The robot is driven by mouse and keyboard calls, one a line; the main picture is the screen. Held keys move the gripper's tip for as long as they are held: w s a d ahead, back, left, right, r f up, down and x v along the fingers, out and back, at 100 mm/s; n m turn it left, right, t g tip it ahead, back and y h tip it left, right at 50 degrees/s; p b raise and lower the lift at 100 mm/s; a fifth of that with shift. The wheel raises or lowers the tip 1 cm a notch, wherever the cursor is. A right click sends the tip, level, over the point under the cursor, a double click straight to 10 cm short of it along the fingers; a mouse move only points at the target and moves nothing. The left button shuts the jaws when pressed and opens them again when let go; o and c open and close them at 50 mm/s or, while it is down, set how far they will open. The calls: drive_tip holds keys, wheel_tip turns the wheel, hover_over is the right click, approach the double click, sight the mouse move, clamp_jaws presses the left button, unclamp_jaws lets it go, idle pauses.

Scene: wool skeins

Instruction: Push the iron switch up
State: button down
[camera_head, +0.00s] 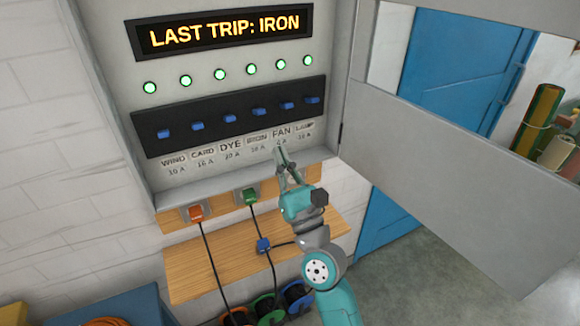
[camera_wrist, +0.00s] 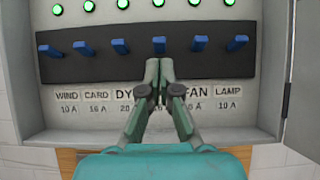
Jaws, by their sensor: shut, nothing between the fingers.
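The iron switch (camera_head: 259,112) is a small blue lever on a black strip, fourth from the left, above the label IRON. In the wrist view the iron switch (camera_wrist: 158,45) shows just above my fingertips. My gripper (camera_head: 281,152) is shut and empty, in front of the label row in the head view. In the wrist view my gripper (camera_wrist: 159,64) covers the IRON label. Whether the tips touch the lever I cannot tell. All the levers look alike in position.
The fan switch (camera_head: 287,106) and dye switch (camera_head: 228,119) flank the iron one closely. The display (camera_head: 225,31) reads LAST TRIP: IRON, above a row of green lamps. An open cabinet door (camera_head: 440,170) stands at right. A wooden shelf (camera_head: 205,270) with plugs and cables lies below.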

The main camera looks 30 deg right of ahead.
drive_tip(key=shift+s+r, duration=0.2)
drive_tip(key=shift+s, duration=1.75)
drive_tip(key=s+a+f+n+g+h, duration=0.1)
drive_tip(key=s+f+n+g, duration=0.4)
drive_tip(key=s+f+n, duration=1.35)
drive_tip(key=s+a+f+n+g, duration=0.1)
drive_tip(key=s+f+n, duration=0.3)
drive_tip(key=s+n, duration=0.4)
drive_tip(key=s+f+n+g+y, duration=0.1)
drive_tip(key=s+f+n+g, duration=0.2)
drive_tip(key=s+n, duration=0.6)
drive_tip(key=s+g, duration=0.1)
drive_tip(key=s, duration=0.3)
drive_tip(key=shift+a+f, duration=0.35)
drive_tip(key=shift+a, duration=0.05)
drive_tip(key=shift+n, duration=0.25)
